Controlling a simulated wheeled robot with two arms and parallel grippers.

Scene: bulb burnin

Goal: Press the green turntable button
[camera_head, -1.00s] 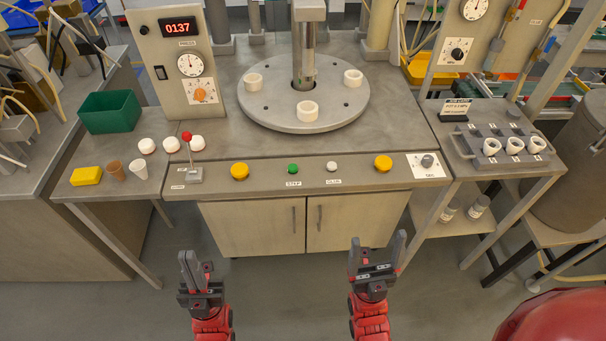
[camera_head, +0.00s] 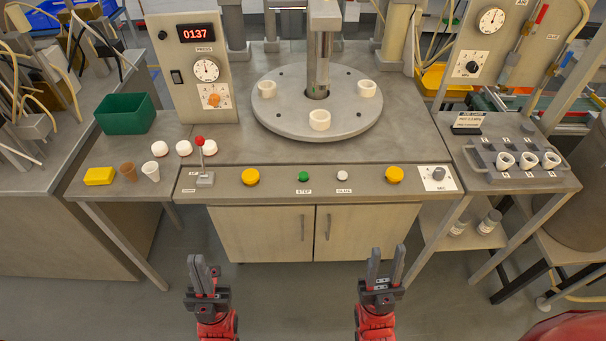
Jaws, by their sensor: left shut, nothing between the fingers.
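The green button (camera_head: 303,176), labelled STEP, sits on the sloped front panel (camera_head: 275,184) of the bench, below the round grey turntable (camera_head: 285,124). The turntable carries three white rings (camera_head: 319,120) around a central metal column. My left gripper (camera_head: 204,268) is shut and empty, low in front of the bench and left of the button. My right gripper (camera_head: 386,266) is open and empty, low in front of the bench and right of the button. Both are well apart from the panel.
Beside the green button are a small white button (camera_head: 342,175), two yellow buttons (camera_head: 250,176) (camera_head: 394,175) and a red-knobbed lever (camera_head: 200,160). Cups and a yellow block (camera_head: 99,176) lie at left. A rack with white rings (camera_head: 528,177) stands at right. The floor before the cabinet is clear.

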